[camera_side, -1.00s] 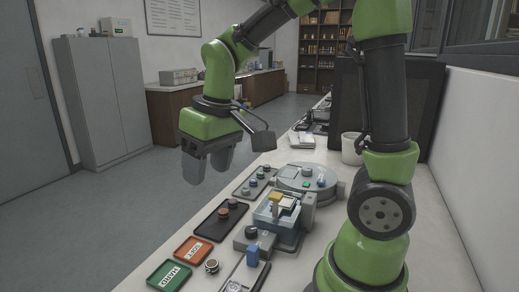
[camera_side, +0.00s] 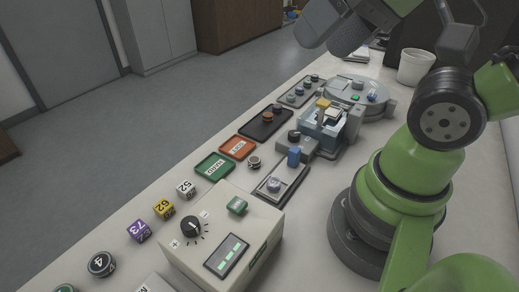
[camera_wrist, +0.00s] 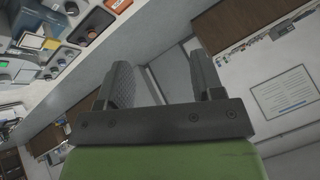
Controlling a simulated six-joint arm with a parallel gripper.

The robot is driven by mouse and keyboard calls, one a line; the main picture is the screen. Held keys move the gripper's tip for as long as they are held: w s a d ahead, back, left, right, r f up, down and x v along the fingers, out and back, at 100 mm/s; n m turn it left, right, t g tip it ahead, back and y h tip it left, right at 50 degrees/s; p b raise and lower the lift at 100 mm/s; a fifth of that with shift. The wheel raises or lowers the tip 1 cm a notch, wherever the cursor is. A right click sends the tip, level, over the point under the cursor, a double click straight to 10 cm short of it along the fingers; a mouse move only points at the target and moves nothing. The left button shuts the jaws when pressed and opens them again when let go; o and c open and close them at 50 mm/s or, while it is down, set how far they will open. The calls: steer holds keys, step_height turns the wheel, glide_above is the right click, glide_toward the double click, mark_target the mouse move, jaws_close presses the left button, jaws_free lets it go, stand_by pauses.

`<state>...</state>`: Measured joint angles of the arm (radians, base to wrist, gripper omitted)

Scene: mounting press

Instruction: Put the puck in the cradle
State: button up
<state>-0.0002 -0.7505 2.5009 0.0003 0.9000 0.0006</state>
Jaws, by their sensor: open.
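My gripper (camera_side: 330,38) is open and empty at the top of the side view, high and beyond the bench's left edge. Its two grey fingers stand apart in the wrist view (camera_wrist: 163,78). Small round pieces that could be the puck are a brown one on the black tray (camera_side: 252,131), a metal one (camera_side: 254,162) by the orange tray, and a blue-grey one (camera_side: 273,185) on a dark framed plate (camera_side: 288,191). I cannot tell which is the puck. The press (camera_side: 322,127) with a yellow block stands mid-bench. I cannot single out the cradle for sure.
Orange (camera_side: 237,147) and green (camera_side: 214,166) trays, numbered cubes (camera_side: 164,208) and a control box (camera_side: 222,238) line the bench. A round grey machine (camera_side: 357,96) and a white cup (camera_side: 416,67) stand farther back. Open floor lies left of the bench.

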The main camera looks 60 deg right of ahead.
steer(key=w+d+f+n+g+h, duration=0.1)
steer(key=w+f+n+g, duration=0.15)
steer(key=w, duration=0.45)
steer(key=n+g+h, duration=0.1)
steer(key=n+g, duration=0.3)
steer(key=g, duration=0.2)
glide_above(254, 159)
steer(key=f, duration=2.2)
steer(key=shift+w+a+f, duration=0.25)
steer(key=shift+a, duration=0.05)
steer(key=shift+s+d+f, duration=0.15)
steer(key=shift+f, duration=1.35)
steer(key=shift+s+d+f, duration=0.1)
steer(key=shift+f, duration=1.35)
steer(key=c, duration=1.1)
steer(key=shift+o, duration=0.2)
steer(key=shift+r, duration=0.15)
